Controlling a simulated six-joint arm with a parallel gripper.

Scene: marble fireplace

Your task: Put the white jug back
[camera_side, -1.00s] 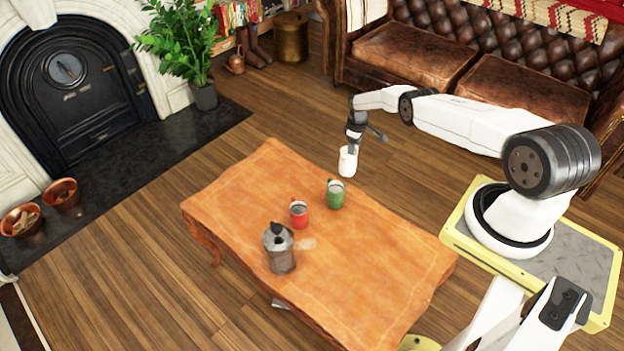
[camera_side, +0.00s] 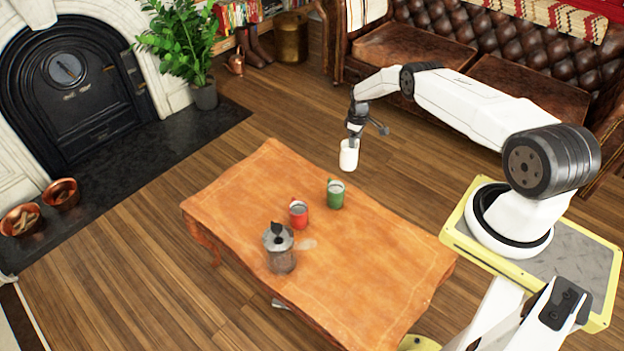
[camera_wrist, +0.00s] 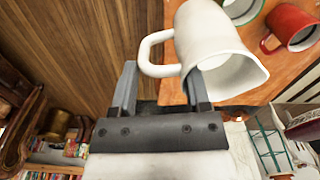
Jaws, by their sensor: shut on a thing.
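The white jug (camera_side: 348,155) hangs below my gripper (camera_side: 353,139) in the side view, over the back edge of the wooden table (camera_side: 250,205). It looks upright and clear of the tabletop. In the wrist view the jug (camera_wrist: 215,45) shows its handle on the left and its open mouth towards the lower right. My gripper (camera_wrist: 160,90) is shut on the jug, with fingers at its handle and rim side. Exactly where they grip is partly hidden.
A green mug (camera_side: 335,195), a red mug (camera_side: 299,214) and a grey metal pot (camera_side: 279,250) stand on the table. A pale patch (camera_side: 306,243) lies right of the pot. The table's right half is clear. A leather sofa (camera_side: 470,60) stands behind.

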